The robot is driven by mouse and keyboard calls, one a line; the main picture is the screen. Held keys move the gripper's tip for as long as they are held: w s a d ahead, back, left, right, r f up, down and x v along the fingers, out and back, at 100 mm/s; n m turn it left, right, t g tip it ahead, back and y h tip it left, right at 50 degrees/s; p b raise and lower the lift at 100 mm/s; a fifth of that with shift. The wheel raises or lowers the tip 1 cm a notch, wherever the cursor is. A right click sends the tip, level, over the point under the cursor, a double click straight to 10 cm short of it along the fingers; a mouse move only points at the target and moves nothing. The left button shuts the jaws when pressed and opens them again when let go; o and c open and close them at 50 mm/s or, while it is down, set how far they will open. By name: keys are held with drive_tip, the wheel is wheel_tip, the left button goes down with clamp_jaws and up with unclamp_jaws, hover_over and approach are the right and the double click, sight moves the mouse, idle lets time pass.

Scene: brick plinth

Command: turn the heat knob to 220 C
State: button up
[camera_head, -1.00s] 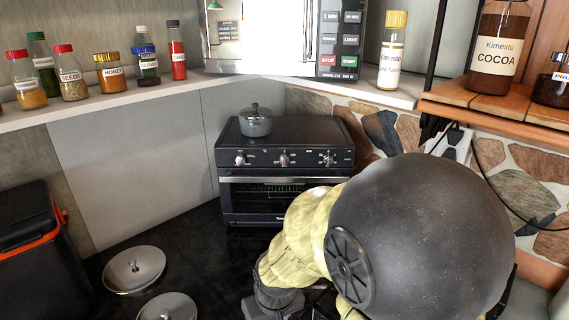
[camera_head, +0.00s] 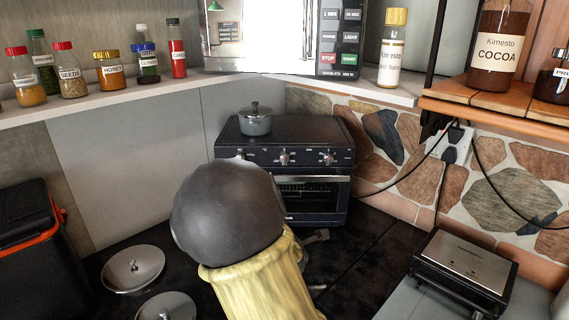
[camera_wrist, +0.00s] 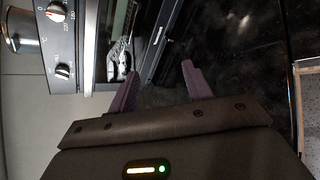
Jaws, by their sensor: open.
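The black oven (camera_head: 335,210) stands in the corner, with a row of knobs on its front panel. The middle knob (camera_head: 283,157) looks like the heat knob; it shows in the wrist view (camera_wrist: 57,12) with numbers including 220 beside it. Its exact setting is too small to tell. Another knob (camera_wrist: 63,71) sits below it in the turned wrist view; the right knob (camera_head: 328,158) shows in the head view. My gripper (camera_wrist: 161,83) is open and empty, apart from the knobs, before the oven's lower front. My arm hides part of the oven's left front.
A grey pot (camera_head: 255,120) stands on the oven. Lids (camera_head: 133,268) lie on the dark counter at left, near a black and orange box (camera_head: 40,245). A black and silver appliance (camera_head: 465,265) stands at right. Counter between it and the oven is clear.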

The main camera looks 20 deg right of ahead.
sight(284, 161)
drive_tip(key=w+r+n+t+h, duration=0.1)
drive_tip(key=w+r+n+t, duration=0.1)
drive_tip(key=r+n, duration=0.3)
drive_tip(key=w+r+n+t+h, duration=0.1)
drive_tip(key=w+r+n+t, duration=0.1)
drive_tip(key=r+n, duration=0.4)
drive_tip(key=shift+d+t, duration=0.2)
drive_tip(key=shift+t, duration=0.6)
drive_tip(key=shift+w+d, duration=0.1)
drive_tip(key=p+x, duration=0.3)
drive_tip(key=x, duration=1.4)
drive_tip(key=shift+w+d+f, duration=0.1)
drive_tip(key=c, duration=0.9)
